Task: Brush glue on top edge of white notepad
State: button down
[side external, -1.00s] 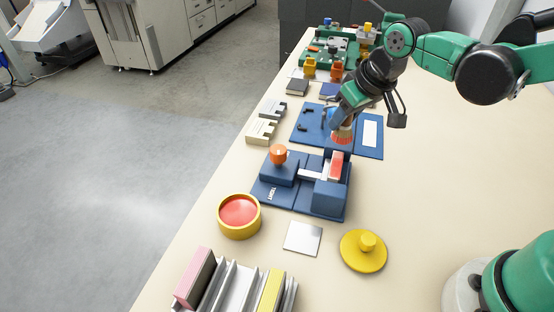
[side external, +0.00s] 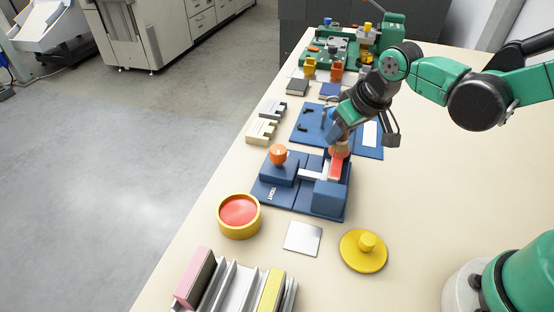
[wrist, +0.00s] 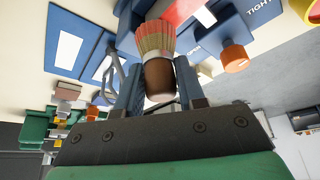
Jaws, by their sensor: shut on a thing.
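My gripper (side external: 338,131) is shut on a brush, which also shows in the wrist view with its brown handle (wrist: 159,80) between the fingers. Its pale-and-red bristles (wrist: 155,38) point down in the side view and meet, or nearly meet, the far end of a red strip (side external: 336,168). I cannot tell whether they touch. The white notepad (side external: 311,175) sits in a blue clamping jig (side external: 328,202), with the red strip along its right edge. Whether that red is glue is unclear. A yellow pot (side external: 224,228) of red glue (side external: 239,210) stands open in front.
The jig has an orange knob (side external: 278,153). A blue board (side external: 309,134) lies behind it. A rack of pads (side external: 235,287) stands at the front.

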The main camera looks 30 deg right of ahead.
jog(key=shift+w+d, duration=0.35)
jog(key=shift+r, duration=4.05)
